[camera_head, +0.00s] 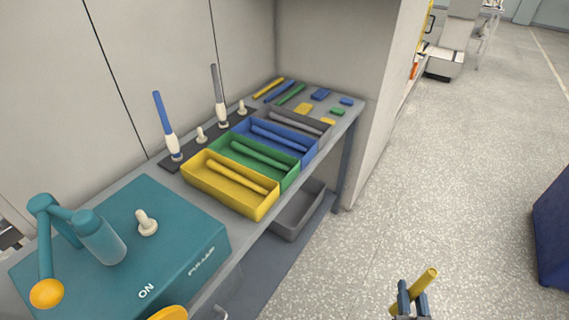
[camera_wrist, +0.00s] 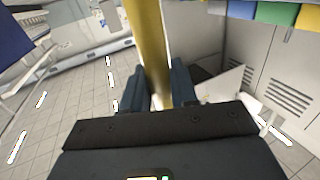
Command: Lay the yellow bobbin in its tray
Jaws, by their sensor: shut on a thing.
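My gripper (camera_head: 412,294) is at the bottom right of the head view, over the floor and well apart from the bench. It is shut on the yellow bobbin (camera_head: 426,281), a plain rod that sticks up tilted out of the jaws. In the wrist view the yellow bobbin (camera_wrist: 148,45) stands between the two dark fingers (camera_wrist: 160,88). In the wrist view the tray undersides show at the top right.
Beyond the yellow tray stand a green tray (camera_head: 291,179), a blue tray (camera_head: 311,153) and a grey tray (camera_head: 327,136), each with rods. A teal machine (camera_head: 190,255) with a lever is at the bench's near end. A grey bin (camera_head: 300,215) sits below. The floor (camera_head: 450,190) is clear.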

